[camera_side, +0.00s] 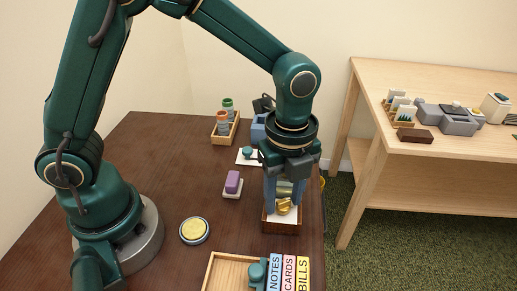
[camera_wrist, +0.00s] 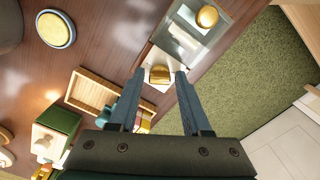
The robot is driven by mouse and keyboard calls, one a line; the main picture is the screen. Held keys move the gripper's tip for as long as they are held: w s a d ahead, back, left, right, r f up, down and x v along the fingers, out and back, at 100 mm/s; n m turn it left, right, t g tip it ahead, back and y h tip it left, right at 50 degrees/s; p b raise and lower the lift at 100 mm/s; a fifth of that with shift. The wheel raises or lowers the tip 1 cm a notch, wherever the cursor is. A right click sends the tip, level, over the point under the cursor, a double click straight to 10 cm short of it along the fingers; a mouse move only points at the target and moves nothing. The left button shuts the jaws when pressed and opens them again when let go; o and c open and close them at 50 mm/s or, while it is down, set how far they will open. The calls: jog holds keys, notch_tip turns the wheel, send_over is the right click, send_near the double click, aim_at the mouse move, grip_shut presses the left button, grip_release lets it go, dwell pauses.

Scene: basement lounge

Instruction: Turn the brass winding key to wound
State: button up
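The brass winding key (camera_side: 284,206) is on a small wooden box with a pale front face (camera_side: 282,227) near the table's right edge. In the wrist view the key (camera_wrist: 160,74) lies between my two fingertips, with a gap visible on each side. My gripper (camera_side: 285,208) points down over the box and is open around the key. It also shows in the wrist view (camera_wrist: 161,72). The fingers partly hide the box in the side view. Any marking for wound is too small to read.
A tray with labelled dividers (camera_side: 235,270) is at the front. A yellow-topped round tin (camera_side: 194,230), a purple block (camera_side: 233,182) and a rack with bottles (camera_side: 225,127) stand on the dark table. A light wooden desk (camera_side: 440,75) is at right.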

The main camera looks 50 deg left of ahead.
aim_at(284, 200)
jog(key=shift+o, duration=0.3)
jog(key=shift+r, duration=0.1)
jog(key=shift+r, duration=2.5)
